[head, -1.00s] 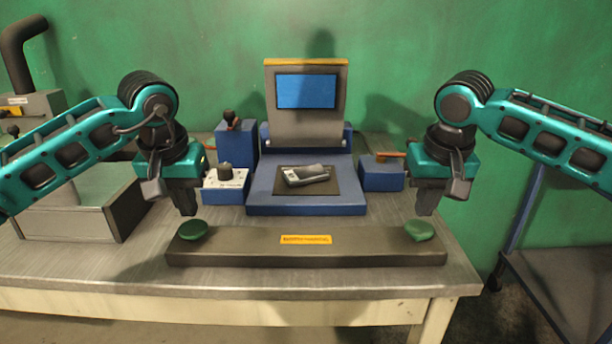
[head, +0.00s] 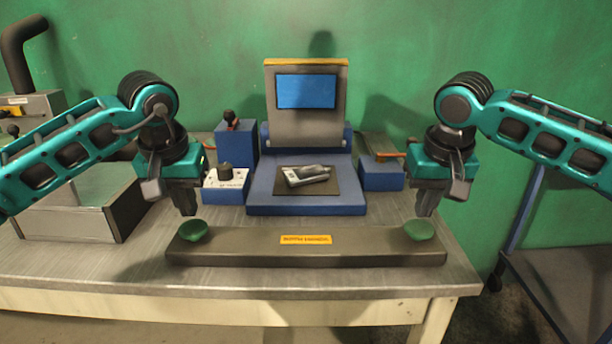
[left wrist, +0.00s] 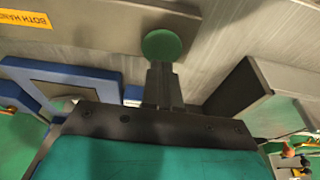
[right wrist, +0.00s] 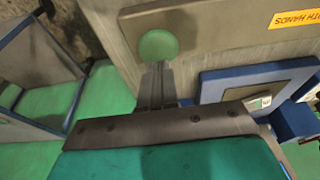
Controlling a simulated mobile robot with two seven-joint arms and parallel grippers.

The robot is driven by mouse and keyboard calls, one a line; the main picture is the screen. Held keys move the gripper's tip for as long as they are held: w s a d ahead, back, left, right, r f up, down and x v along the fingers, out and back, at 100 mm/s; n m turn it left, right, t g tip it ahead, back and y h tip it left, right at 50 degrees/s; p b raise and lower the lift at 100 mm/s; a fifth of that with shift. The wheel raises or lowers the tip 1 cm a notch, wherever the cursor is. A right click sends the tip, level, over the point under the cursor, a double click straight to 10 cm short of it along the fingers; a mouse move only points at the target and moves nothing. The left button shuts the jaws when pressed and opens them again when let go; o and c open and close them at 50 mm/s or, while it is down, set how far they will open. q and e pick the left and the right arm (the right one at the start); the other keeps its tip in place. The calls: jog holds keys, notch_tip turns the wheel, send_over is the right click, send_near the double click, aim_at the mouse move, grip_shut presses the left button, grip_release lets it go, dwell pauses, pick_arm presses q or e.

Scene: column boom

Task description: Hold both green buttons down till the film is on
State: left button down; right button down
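The left green button (head: 194,231) and the right green button (head: 419,230) sit at the two ends of a dark bar on the bench. My left gripper (head: 188,208) is just above and behind the left button, and my right gripper (head: 426,208) is just above and behind the right one. In the left wrist view the fingers (left wrist: 160,72) are together, pointing at the button (left wrist: 162,45). The right wrist view likewise shows closed fingers (right wrist: 155,75) by the button (right wrist: 158,46). A small gap seems to show at both buttons. A phone-like device (head: 307,176) with a film piece lies on the press bed.
The blue press (head: 306,206) stands behind the bar (head: 306,252) with its grey lid upright and a blue screen. A control box (head: 225,187) is at its left, another blue block (head: 381,178) at its right. A grey bin (head: 70,222) stands far left.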

aim_at(193, 225)
jog(key=shift+s+x, duration=0.15)
jog(key=shift+x, duration=0.55)
jog(key=shift+s+x, duration=0.2)
jog(key=shift+x, duration=0.5)
pick_arm(q)
jog(key=shift+f, duration=0.15)
pick_arm(e)
jog(key=shift+f, duration=0.1)
pick_arm(q)
jog(key=shift+s+x, duration=0.15)
jog(key=shift+x, duration=0.55)
jog(key=shift+s+x, duration=0.2)
jog(key=shift+x, duration=0.45)
jog(key=shift+f, duration=0.1)
